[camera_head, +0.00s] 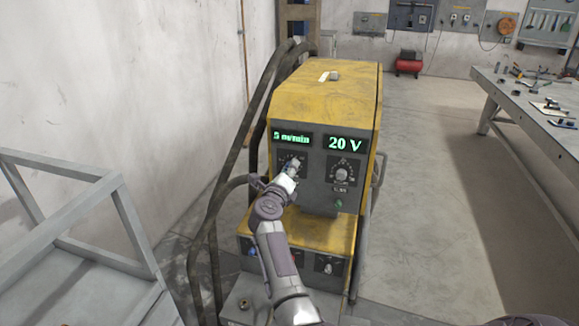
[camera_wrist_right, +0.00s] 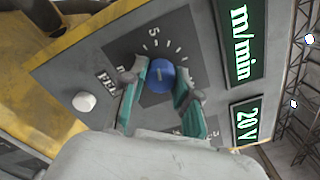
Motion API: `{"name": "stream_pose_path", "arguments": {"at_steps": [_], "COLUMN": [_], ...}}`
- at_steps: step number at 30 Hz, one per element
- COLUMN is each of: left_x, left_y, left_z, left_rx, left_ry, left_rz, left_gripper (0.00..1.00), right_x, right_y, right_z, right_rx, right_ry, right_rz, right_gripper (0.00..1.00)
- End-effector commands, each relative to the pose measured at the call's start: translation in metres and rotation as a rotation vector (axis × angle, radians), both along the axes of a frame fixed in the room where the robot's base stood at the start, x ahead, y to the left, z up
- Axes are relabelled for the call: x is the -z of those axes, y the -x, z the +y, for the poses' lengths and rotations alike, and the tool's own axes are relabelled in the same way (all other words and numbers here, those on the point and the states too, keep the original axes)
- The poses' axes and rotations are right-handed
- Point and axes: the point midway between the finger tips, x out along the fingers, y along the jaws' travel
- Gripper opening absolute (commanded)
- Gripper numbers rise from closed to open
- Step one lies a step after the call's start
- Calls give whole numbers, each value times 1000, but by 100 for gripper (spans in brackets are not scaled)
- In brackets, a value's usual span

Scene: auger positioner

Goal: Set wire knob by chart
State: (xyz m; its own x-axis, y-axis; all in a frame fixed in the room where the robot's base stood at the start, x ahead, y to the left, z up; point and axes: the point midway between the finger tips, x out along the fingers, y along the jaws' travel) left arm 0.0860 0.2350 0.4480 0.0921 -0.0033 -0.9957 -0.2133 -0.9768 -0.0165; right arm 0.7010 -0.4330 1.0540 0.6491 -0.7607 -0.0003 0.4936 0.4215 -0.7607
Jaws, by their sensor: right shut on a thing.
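The yellow welding machine (camera_head: 322,95) stands ahead with a dark front panel. Its left display (camera_head: 292,138) reads in m/min; the digit before that looks like 5 but is not sharp. Its right display (camera_head: 345,143) reads 20 V. My right gripper (camera_head: 291,167) is at the left dial, below the m/min display. In the wrist view the blue wire knob (camera_wrist_right: 160,75) sits between the teal fingers of my right gripper (camera_wrist_right: 160,88), which is shut on it. The dial marks show around the knob. A second knob (camera_head: 341,175) is under the 20 V display, untouched. I cannot make out a chart.
Thick dark cables (camera_head: 262,90) run along the machine's left side. A grey metal frame (camera_head: 75,245) stands at the left. A workbench (camera_head: 520,100) with tools is at the right. Floor between machine and bench is clear. A white button (camera_wrist_right: 84,102) is beside the dial.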

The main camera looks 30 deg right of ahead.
Motion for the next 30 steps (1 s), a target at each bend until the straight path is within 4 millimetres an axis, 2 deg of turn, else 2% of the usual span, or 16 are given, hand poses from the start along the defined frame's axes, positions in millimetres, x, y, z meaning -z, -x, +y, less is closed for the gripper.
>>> {"name": "stream_pose_path", "arguments": {"at_steps": [13,14,18,26,30], "left_x": [-1,-1,-1,-1,-1], "left_y": [1,1,1,2,2], "left_z": [0,0,0,1,2], "left_rx": [0,0,0,0,-1], "left_ry": [0,0,0,-2,-2], "left_rz": [1,1,1,3,3], "left_gripper": [45,45,45,45,45], "right_x": [1,1,1,0,-10], "right_y": [0,0,0,0,-1], "right_z": [1,1,0,0,1], "right_rx": [-2,-2,-1,-1,-1], "right_ry": [5,5,6,5,5], "right_rz": [7,7,7,6,2], "right_gripper": [0,34,55,55,55]}}
